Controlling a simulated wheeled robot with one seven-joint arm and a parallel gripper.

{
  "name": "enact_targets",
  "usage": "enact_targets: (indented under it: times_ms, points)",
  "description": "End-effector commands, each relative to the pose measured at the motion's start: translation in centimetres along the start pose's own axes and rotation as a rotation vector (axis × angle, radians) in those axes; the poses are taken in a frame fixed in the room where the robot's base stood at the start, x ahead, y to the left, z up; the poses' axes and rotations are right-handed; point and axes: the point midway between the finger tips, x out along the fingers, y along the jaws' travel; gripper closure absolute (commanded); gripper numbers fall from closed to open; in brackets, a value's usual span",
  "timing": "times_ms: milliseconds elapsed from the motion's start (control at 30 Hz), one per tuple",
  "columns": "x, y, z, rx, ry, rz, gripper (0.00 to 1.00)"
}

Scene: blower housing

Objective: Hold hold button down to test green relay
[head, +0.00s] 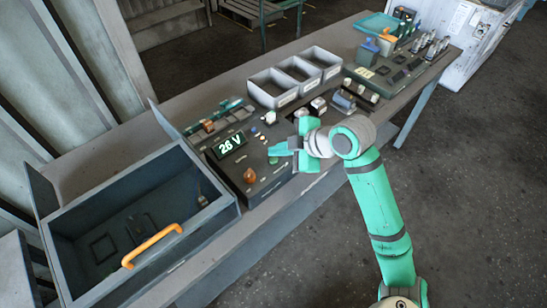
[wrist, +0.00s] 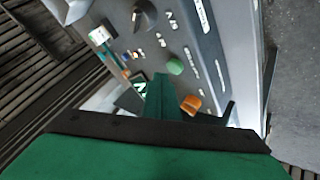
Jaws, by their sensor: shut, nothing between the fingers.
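A dark control panel (head: 235,172) lies on the bench with a lit display (head: 230,145) reading 26 V. It carries an orange knob (head: 249,175), small buttons and switches. My gripper (head: 275,150) is shut and empty, over the right part of the panel. In the wrist view its closed fingers (wrist: 160,84) point at the panel, with a round green button (wrist: 175,67) just beyond the tips and the orange knob (wrist: 190,104) to the right. I cannot tell whether the fingers touch anything. I cannot read which button is the hold button, nor pick out a green relay.
An open grey box (head: 215,222) with an orange handle (head: 152,246) is at the left. Grey bins (head: 268,101) stand behind the panel. More devices (head: 385,75) sit on the bench's far right. The floor in front of the bench is clear beside my arm.

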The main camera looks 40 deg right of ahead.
Motion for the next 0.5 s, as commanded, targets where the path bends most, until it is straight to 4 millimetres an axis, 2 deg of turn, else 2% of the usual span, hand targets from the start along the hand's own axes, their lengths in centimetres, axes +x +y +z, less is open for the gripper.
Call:
enact_targets:
  times_ms: [500]
  points:
    - [0.05, 0.01, -0.15, -0.002, 0.001, -0.001, 1.0]
